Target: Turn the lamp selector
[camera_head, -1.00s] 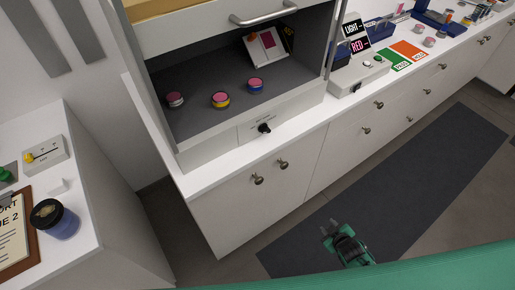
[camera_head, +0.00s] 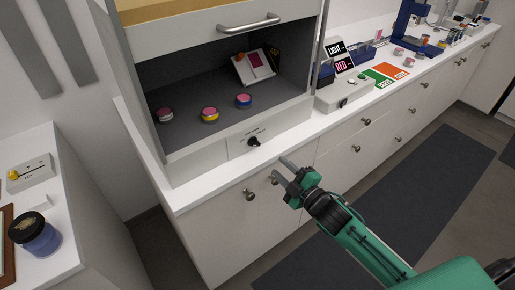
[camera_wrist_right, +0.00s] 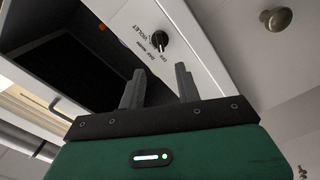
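The lamp selector, a small black knob (camera_head: 254,142), sits on the white front panel (camera_head: 270,130) below the viewing booth. In the right wrist view the knob (camera_wrist_right: 160,40) shows beyond the fingertips, with "DAY", "WARM", "VIOLET" and "OFF" printed around it. My right gripper (camera_head: 281,169) is below and right of the knob, apart from it. In the right wrist view its two fingers (camera_wrist_right: 157,78) are spread with nothing between them. My left gripper is not in view.
Several small jars, such as the yellow one (camera_head: 209,115), stand on the booth floor near a tilted card (camera_head: 254,67). Cabinet knobs (camera_head: 249,195) stick out below the counter. A grey control box (camera_head: 345,94) stands to the right.

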